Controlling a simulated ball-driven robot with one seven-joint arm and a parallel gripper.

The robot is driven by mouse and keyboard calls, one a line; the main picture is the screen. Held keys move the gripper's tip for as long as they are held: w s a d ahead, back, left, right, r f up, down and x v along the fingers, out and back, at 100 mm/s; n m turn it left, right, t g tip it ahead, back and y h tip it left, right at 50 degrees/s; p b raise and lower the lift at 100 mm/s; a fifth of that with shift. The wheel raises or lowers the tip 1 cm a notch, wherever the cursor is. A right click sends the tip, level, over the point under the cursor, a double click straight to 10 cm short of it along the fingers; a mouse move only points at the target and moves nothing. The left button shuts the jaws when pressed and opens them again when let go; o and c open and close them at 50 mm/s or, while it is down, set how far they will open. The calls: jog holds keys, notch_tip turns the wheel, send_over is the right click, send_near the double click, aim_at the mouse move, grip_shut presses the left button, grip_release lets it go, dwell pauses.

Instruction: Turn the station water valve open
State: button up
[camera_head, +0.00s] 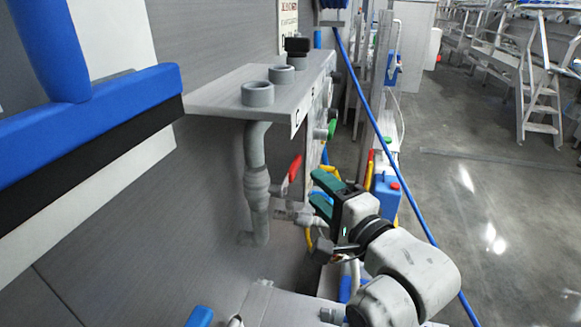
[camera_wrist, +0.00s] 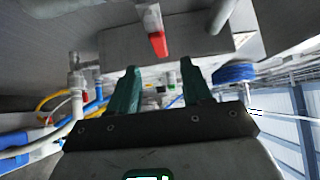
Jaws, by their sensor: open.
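A red lever handle (camera_head: 294,169) sits on pipework beneath a grey shelf, left of my gripper in the head view. It also shows in the wrist view (camera_wrist: 158,44), just beyond the fingertips and roughly centred between them. My gripper (camera_head: 314,187) has two green fingers, spread apart and empty, pointing toward the pipework; they also show in the wrist view (camera_wrist: 158,70). In the wrist view a gap appears between the fingertips and the red handle, though I cannot tell its depth. A green handle (camera_head: 332,129) sits farther back below the shelf. The valve body is partly hidden.
The grey shelf (camera_head: 225,92) with round grey fittings overhangs the pipework. A grey vertical pipe (camera_head: 257,180) stands left of the handle. A blue hose (camera_head: 373,115) runs past my arm. A blue container (camera_head: 386,195) stands behind my gripper. Open floor (camera_head: 480,200) lies right.

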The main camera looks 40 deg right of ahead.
aim_at(297, 169)
jog(key=w, duration=0.3)
jog(key=w+d+b, duration=0.1)
jog(key=w, duration=0.2)
jog(key=w+d, duration=0.1)
jog(key=w, duration=0.2)
jog(key=shift+w+b, duration=0.3)
jog(key=shift+w, duration=0.1)
grip_shut()
